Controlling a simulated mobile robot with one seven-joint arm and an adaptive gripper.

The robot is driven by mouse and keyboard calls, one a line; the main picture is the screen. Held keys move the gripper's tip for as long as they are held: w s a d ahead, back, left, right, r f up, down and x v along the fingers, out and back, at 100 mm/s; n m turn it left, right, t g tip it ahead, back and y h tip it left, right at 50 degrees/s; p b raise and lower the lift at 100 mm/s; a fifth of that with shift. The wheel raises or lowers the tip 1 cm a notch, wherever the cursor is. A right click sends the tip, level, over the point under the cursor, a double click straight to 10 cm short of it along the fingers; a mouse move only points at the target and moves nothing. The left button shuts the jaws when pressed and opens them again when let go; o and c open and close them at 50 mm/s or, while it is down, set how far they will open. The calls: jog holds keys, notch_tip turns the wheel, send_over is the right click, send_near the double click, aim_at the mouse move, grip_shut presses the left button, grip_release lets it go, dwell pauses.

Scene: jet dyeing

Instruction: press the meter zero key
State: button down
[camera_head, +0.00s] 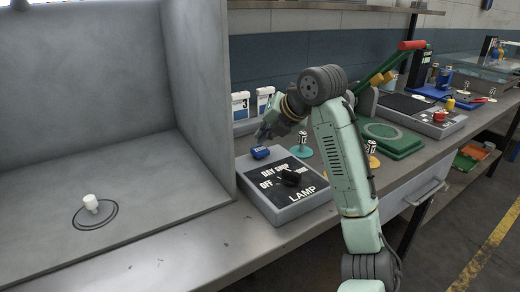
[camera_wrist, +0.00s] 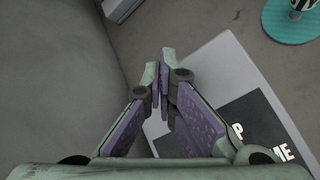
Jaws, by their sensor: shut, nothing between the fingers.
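My gripper (camera_head: 263,135) is shut and empty. In the head view it is low over the back left corner of the grey lamp box, close to a small blue object (camera_head: 260,153) there. In the wrist view my closed fingers (camera_wrist: 165,75) point past the box's edge, and whether they touch it is unclear. A grey device (camera_head: 436,123) with dark panels and a small red part (camera_head: 439,116) stands farther right on the bench. It may be the meter, but no zero key can be made out by label.
The lamp box (camera_head: 288,211) has a black knob (camera_head: 290,178) and white lettering. A grey booth (camera_head: 203,90) with a white peg (camera_head: 91,203) stands left. A teal disc (camera_wrist: 288,22), a green round-plate device (camera_head: 396,146) and white numbered containers (camera_head: 241,104) stand nearby.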

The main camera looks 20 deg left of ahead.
aim_at(263, 149)
jog(key=shift+f, duration=0.1)
dwell(0.4)
jog(key=shift+f, duration=0.35)
jog(key=shift+f+b, duration=0.6)
jog(key=shift+f, duration=0.05)
dwell(0.7)
jog(key=shift+r, duration=0.1)
jog(key=shift+r+p, duration=0.9)
jog(key=shift+r, duration=0.1)
notch_tip(263, 149, up, 5)
jog(key=p, duration=0.4)
dwell(0.7)
